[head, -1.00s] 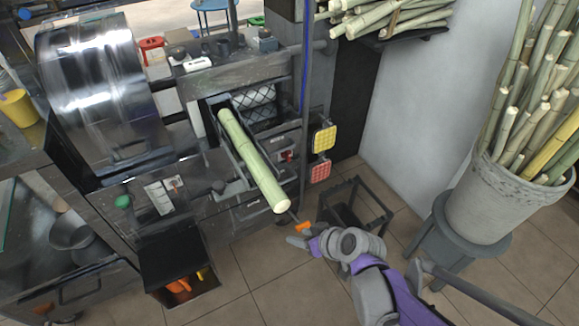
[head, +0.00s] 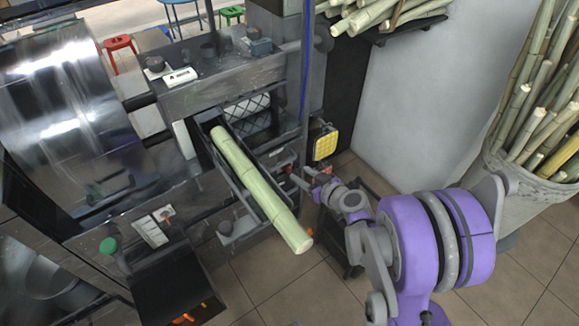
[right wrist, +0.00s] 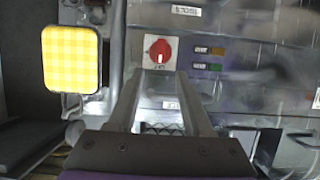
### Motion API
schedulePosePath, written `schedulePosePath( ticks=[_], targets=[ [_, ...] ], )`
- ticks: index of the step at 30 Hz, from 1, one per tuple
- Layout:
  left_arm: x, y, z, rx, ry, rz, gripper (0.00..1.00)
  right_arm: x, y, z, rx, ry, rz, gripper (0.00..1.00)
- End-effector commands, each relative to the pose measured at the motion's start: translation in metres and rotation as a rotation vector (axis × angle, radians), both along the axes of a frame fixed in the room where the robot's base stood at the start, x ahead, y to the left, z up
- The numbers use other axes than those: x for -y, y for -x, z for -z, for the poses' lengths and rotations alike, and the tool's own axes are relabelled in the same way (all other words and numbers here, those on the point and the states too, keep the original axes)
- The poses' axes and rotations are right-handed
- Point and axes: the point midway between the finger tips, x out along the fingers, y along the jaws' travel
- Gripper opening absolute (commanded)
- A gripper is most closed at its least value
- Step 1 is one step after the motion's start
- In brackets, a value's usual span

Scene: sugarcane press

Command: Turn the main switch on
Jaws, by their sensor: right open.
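The main switch looks to be the red rotary knob (right wrist: 160,51) on a white plate, set in the grey machine panel. Its pointer stands near upright. My right gripper (right wrist: 160,76) is open, its two fingers reaching toward the knob, which shows just beyond and between the tips. Whether they touch it I cannot tell. In the head view the right gripper (head: 299,180) is at the machine's front panel, just right of the cane feed chute, and the knob is small there and hard to make out. My left gripper is not in view.
A cane stalk (head: 255,185) juts from the chute close left of my gripper.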

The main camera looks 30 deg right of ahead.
Motion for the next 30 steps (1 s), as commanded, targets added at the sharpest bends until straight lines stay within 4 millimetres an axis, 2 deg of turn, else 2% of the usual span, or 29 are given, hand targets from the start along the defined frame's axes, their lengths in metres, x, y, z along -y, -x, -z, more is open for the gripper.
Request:
schedulePosePath(
  ticks=[3,10,15,23,30],
  targets=[
    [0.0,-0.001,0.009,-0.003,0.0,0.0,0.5,-0.003,-0.023,0.012,-0.001,0.0,-0.003,0.5],
    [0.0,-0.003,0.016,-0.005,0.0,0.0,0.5,-0.005,-0.054,0.024,-0.001,0.001,-0.001,0.5],
    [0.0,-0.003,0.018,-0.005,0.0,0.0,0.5,-0.005,-0.062,0.026,-0.001,0.001,0.0,0.5],
    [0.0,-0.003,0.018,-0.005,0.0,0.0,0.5,-0.005,-0.063,0.026,-0.001,0.0,0.0,0.5],
    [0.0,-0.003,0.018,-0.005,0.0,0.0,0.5,-0.005,-0.063,0.026,-0.001,0.001,0.0,0.07]
  ],
)
